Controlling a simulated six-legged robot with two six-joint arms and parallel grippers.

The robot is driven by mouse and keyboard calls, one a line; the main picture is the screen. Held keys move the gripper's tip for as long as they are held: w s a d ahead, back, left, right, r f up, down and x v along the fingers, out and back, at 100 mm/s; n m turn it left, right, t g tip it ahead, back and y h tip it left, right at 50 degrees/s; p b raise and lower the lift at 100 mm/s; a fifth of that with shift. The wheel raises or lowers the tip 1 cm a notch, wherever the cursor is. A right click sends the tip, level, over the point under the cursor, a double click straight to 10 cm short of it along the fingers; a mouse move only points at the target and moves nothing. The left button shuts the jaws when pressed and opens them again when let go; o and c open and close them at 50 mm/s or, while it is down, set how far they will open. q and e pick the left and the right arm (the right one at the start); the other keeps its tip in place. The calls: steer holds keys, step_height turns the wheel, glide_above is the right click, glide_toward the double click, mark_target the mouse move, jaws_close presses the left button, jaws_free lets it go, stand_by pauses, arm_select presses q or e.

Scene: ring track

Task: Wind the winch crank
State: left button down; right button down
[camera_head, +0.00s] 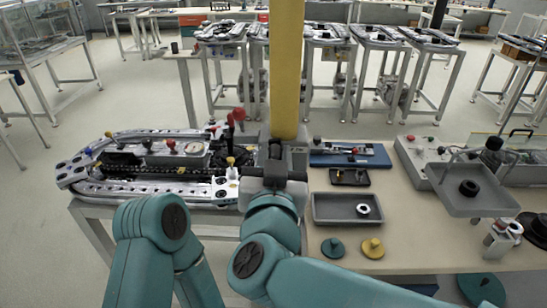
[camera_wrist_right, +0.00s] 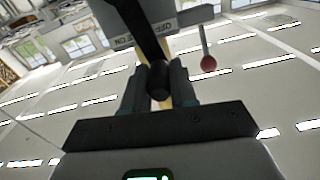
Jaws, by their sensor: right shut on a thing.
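My right gripper (camera_head: 276,160) is at the foot of the yellow post, at the right end of the ring track. In the right wrist view its two fingers (camera_wrist_right: 159,88) are shut on a black round crank handle (camera_wrist_right: 160,76). A dark crank arm (camera_wrist_right: 148,30) runs up from the handle to a grey winch housing (camera_wrist_right: 185,22) with lettering on it. In the head view the gripper largely hides the crank. My left arm shows at the lower left, but its gripper is out of view.
The yellow post (camera_head: 287,70) rises behind the gripper. The ring track (camera_head: 120,188) lies to the left. A red-knobbed lever (camera_head: 239,114) stands close by and also shows in the wrist view (camera_wrist_right: 208,63). A bench with a grey tray (camera_head: 325,215) and small parts is to the right.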

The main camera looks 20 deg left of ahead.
steer(key=shift+d, duration=0.2)
steer(key=w+d+f+m+b, duration=0.3)
steer(key=d+f+m+b, duration=0.5)
steer(key=m+b, duration=0.9)
steer(key=shift+d+b, duration=0.7)
steer(key=shift+d, duration=0.1)
steer(key=shift+f, duration=0.25)
steer(key=c, duration=1.1)
jaws_free()
steer(key=shift+o, duration=1)
steer(key=shift+a, duration=0.15)
steer(key=shift+r, duration=0.1)
